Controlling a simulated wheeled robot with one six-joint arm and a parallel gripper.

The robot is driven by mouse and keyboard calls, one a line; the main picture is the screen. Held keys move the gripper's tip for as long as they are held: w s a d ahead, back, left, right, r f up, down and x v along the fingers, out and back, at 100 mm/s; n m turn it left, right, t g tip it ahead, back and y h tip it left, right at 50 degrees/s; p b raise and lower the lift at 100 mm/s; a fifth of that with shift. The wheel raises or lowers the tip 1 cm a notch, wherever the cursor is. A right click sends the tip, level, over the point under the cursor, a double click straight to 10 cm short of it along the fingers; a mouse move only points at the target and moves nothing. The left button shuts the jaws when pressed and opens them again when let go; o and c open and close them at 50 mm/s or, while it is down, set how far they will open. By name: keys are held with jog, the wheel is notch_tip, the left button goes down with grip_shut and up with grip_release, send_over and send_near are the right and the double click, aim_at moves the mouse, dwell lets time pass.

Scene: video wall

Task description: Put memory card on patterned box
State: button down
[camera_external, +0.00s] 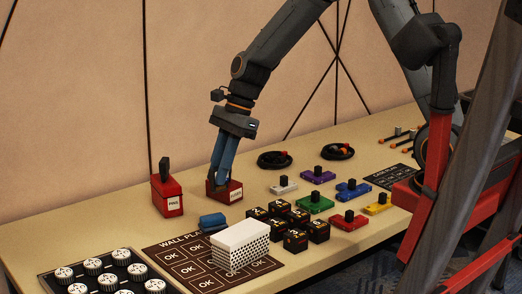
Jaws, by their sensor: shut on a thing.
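My gripper (220,184) points down with its blue fingers at the top of a dark red labelled box (233,193) on the bench. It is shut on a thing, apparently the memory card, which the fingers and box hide. I cannot tell whether that thing is still inside the box. The patterned box (239,247), white on top with black dots on its sides, stands at the front on a dark printed wall-plan mat (177,276). It is in front of my gripper, and its top looks bare.
A red labelled box (169,196) with a black upright piece stands left. A blue block (212,221) lies behind the patterned box. Several black cubes (296,239) and coloured knobbed blocks (314,204) stand right. A knob tray (94,271) is front left.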

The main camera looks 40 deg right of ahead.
send_over(240, 231)
jog(key=shift+d+f, duration=0.1)
jog(key=shift+f, duration=4.6)
jog(key=shift+f, duration=0.15)
jog(key=c, duration=1.7)
grip_release()
jog(key=shift+o, duration=0.2)
